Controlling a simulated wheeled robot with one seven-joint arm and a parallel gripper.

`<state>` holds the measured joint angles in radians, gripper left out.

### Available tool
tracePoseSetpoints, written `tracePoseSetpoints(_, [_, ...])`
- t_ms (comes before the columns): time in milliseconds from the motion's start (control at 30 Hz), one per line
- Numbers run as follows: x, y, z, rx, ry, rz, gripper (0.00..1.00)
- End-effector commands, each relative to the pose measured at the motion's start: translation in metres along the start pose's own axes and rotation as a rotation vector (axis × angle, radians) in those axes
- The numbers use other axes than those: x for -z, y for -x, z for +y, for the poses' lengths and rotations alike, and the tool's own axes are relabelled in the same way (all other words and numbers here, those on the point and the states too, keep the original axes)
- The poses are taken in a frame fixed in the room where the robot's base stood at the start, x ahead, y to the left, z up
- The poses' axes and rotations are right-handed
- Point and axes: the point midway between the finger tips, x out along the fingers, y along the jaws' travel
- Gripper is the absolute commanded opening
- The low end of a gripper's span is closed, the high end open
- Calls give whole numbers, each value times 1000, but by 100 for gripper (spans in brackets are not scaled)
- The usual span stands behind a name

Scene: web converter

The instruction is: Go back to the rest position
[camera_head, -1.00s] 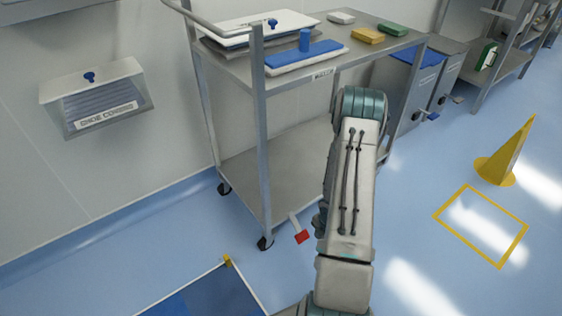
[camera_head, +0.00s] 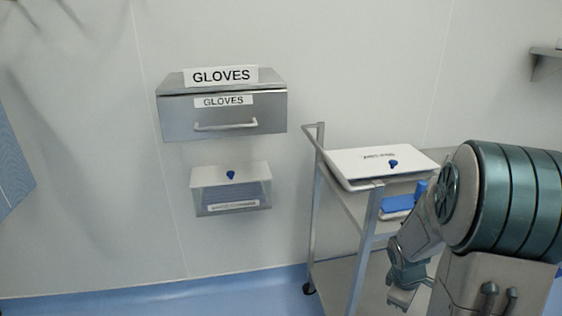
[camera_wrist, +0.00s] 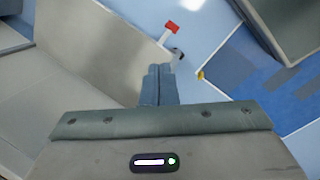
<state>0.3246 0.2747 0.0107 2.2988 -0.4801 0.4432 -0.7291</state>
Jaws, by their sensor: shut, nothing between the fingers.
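My gripper shows in the wrist view (camera_wrist: 159,72) with its two fingers together and nothing between them. It points down over the floor beside the steel cart, near a red-tipped pedal (camera_wrist: 172,27). In the head view my arm is folded at the right, in front of the cart (camera_head: 365,230). The wrist end hangs low there, and the fingertips are too unclear in that view to make out.
A steel GLOVES drawer box (camera_head: 222,110) and a clear-fronted shoe cover box (camera_head: 231,190) hang on the wall. A blue mat (camera_wrist: 270,85) lies on the floor.

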Motion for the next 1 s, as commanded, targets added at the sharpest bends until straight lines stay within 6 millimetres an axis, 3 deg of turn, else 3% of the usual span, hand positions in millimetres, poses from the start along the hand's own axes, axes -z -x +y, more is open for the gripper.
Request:
tracePoseSetpoints(33, [2,40,0,-14,-54,11,0])
tracePoseSetpoints(200, [6,128,-17,-20,-269,50,0])
tracePoseSetpoints(400, [7,222,-49,8,-508,115,0])
tracePoseSetpoints(600, [3,302,-87,74,-719,188,0])
tracePoseSetpoints(800, [-2,344,-116,140,-845,230,0])
tracePoseSetpoints(1000, [-3,351,-125,164,-881,237,0])
